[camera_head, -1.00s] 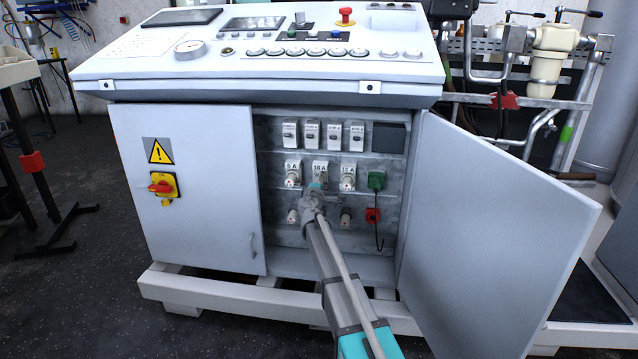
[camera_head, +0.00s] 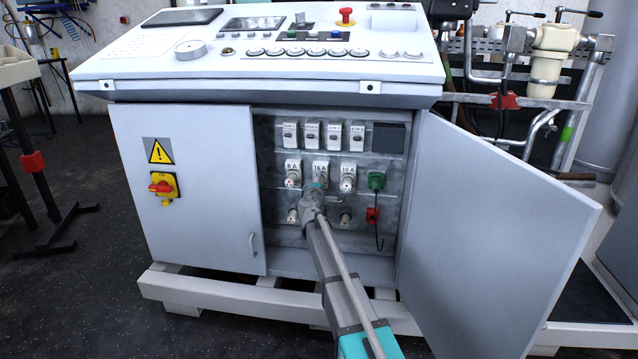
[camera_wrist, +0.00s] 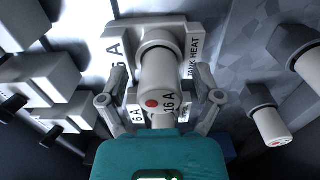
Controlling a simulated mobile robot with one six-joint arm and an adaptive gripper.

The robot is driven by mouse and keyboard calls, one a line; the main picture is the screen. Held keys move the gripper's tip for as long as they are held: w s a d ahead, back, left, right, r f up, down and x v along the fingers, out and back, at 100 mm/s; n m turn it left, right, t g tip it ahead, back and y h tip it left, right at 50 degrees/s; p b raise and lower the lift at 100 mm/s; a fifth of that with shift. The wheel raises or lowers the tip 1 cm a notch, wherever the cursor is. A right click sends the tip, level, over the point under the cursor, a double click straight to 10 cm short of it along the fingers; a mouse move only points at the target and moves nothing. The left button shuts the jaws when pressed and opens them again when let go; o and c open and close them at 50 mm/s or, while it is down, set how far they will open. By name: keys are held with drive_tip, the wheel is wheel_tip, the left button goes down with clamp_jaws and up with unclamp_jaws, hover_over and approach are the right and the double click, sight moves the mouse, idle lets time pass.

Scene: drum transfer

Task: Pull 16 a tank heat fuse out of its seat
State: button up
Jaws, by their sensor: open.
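The 16 A tank heat fuse (camera_wrist: 157,82) is a white cylinder with a red dot and "16 A" on its end, in a grey collar on its labelled white plate (camera_wrist: 196,50). My gripper (camera_wrist: 160,100) is open, with one finger on each side of the fuse. Gaps show between the fingers and the fuse body. The fuse is seated. In the head view my gripper (camera_head: 313,197) is in front of the middle of the fuse row, under the 16 A plate (camera_head: 320,168), and largely hides this fuse.
A 6 A fuse (camera_head: 292,177) and a 10 A fuse (camera_head: 347,177) flank the middle one. A green plug (camera_head: 376,181) with a black cable hangs right. The cabinet door (camera_head: 490,230) stands open.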

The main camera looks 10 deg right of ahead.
clamp_jaws()
idle(0.4)
drive_tip(key=shift+s+a, duration=0.1)
drive_tip(key=shift+s, duration=0.2)
drive_tip(key=shift+s+a, duration=0.1)
drive_tip(key=shift+s, duration=0.25)
drive_tip(key=shift+s+a, duration=0.2)
drive_tip(key=shift+s, duration=0.45)
drive_tip(key=shift+v, duration=1.4)
drive_tip(key=shift+s+a, duration=0.1)
drive_tip(key=shift+s, duration=0.1)
